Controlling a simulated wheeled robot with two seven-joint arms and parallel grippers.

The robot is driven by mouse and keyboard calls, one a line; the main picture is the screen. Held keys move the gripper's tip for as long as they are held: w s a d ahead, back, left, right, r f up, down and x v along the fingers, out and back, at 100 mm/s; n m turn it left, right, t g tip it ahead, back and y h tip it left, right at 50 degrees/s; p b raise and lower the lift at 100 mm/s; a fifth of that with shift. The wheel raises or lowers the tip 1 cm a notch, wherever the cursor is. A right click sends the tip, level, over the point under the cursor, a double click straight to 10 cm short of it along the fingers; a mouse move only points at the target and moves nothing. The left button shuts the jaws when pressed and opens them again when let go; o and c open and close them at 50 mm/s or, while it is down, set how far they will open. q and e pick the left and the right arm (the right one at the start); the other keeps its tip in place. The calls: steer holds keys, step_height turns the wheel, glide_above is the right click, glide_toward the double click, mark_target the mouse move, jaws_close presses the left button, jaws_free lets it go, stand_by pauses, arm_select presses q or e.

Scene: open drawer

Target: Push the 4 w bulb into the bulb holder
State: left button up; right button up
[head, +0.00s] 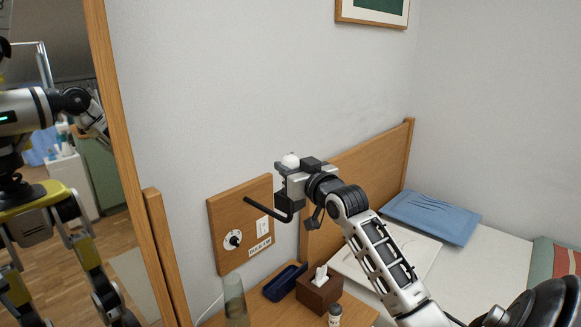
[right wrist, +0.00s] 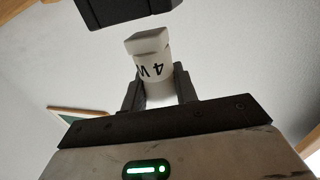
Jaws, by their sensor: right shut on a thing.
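My right gripper (head: 290,172) is shut on the white bulb and holds it up in front of the wall. In the head view the bulb (head: 290,160) shows as a small white round top above the fingers. In the right wrist view the bulb (right wrist: 152,62) sits between the fingers (right wrist: 160,92), its "4 W" print partly visible and its blocky end pointing away from my palm. A black block (right wrist: 125,12), probably the bulb holder, is beyond that end, with a visible gap. A black bracket (head: 268,208) reaches from the wooden wall board (head: 225,215) to beneath my gripper.
The board carries a dial (head: 233,239), a switch and a label. Below are a glass (head: 235,300), a blue tray (head: 284,282), a tissue box (head: 319,290) and a small bottle (head: 335,315) on a bedside top. A wooden headboard (head: 365,165) stands close behind my right arm.

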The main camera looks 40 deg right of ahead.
steer(key=shift+f+b, duration=0.7)
steer(key=shift+f, duration=0.5)
steer(key=o, duration=1.1)
steer(key=shift+s+a+f, duration=0.1)
steer(key=shift+s, duration=0.25)
steer(key=s+a+b, duration=0.2)
steer(key=s, duration=1.3)
steer(key=shift+a, duration=0.4)
